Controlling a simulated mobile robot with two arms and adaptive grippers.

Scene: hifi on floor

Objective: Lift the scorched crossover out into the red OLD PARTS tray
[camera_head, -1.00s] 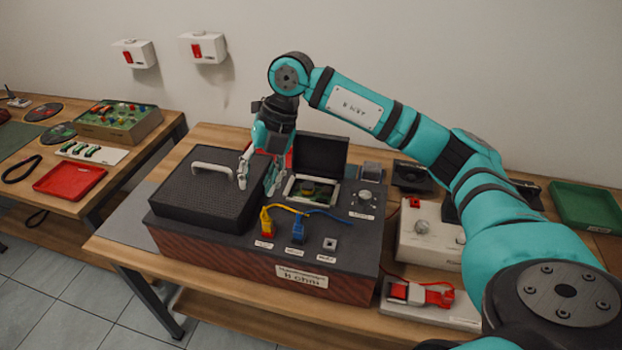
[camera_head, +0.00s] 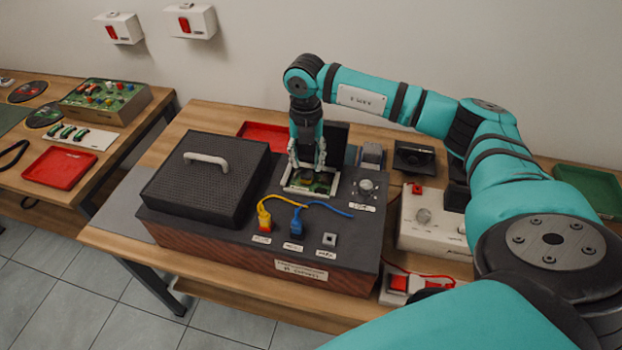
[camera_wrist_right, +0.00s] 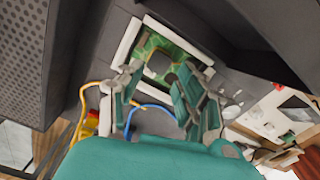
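The crossover (camera_head: 312,186), a green board with dark parts, lies in a white-framed bay in the top of the dark hifi (camera_head: 190,228). A dark patch shows on the green board in the right wrist view (camera_wrist_right: 174,46). My right gripper (camera_head: 307,168) points down just above the board, fingers apart and partly covering it; I cannot tell whether they touch it. One red tray (camera_head: 262,134) lies behind the hifi, partly hidden; another red tray (camera_head: 60,168) lies on the left table. No tray label is readable. My left gripper is not in view.
The raised dark lid (camera_head: 338,142) stands close behind the bay. A yellow plug (camera_head: 264,217) and a blue plug (camera_head: 297,222) with cables stand in front of it. A handled grille cover (camera_head: 200,185) lies to the left. A green tray (camera_head: 590,190) is at far right.

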